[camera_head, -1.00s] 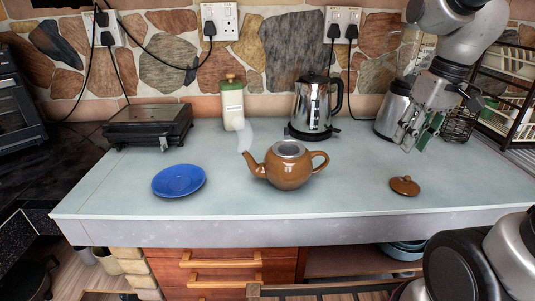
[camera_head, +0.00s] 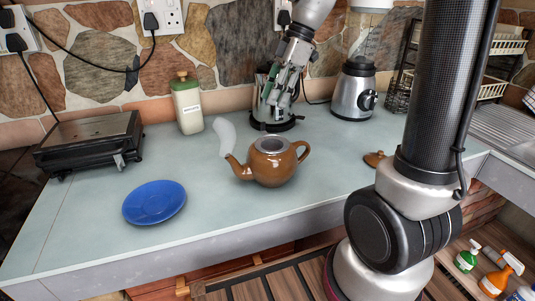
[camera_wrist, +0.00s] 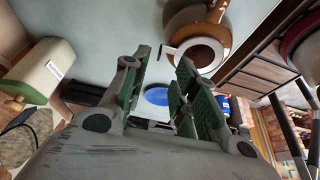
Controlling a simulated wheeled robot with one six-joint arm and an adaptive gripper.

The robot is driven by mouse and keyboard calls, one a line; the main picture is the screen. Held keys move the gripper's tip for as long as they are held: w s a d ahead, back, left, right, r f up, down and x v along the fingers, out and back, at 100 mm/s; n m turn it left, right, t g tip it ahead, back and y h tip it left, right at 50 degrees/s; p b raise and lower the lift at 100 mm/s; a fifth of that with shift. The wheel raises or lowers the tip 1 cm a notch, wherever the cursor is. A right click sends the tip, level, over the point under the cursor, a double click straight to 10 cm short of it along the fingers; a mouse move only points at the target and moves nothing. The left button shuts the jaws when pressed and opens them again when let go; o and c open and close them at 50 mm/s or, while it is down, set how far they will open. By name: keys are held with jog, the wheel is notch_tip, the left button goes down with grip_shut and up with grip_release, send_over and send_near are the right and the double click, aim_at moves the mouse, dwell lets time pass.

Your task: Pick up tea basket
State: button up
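The brown teapot (camera_head: 262,172) stands open on the counter, spout to the left. The grey tea basket (camera_head: 270,145) sits in its mouth, only its rim and upper inside visible. In the wrist view the teapot (camera_wrist: 192,17) is at the top, its round mouth with the basket (camera_wrist: 201,54) facing the camera. My gripper (camera_head: 277,98) is in front of the kettle, above and behind the teapot. In the wrist view my gripper (camera_wrist: 162,66) has its green-padded fingers apart with nothing between them. The brown lid (camera_head: 374,158) lies to the right of the teapot.
A blue plate (camera_head: 154,203) lies front left. A cream canister (camera_head: 188,107), a pale translucent shape (camera_head: 223,134) and a dark appliance (camera_head: 92,140) are left. My arm partly hides the kettle. A blender (camera_head: 353,92) stands back right. The counter before the teapot is clear.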

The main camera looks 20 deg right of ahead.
jog(key=x, duration=0.7)
jog(key=shift+w+a+f, duration=0.1)
jog(key=shift+a+f, duration=0.1)
jog(key=shift+f, duration=0.15)
jog(key=shift+c, duration=0.2)
grip_shut()
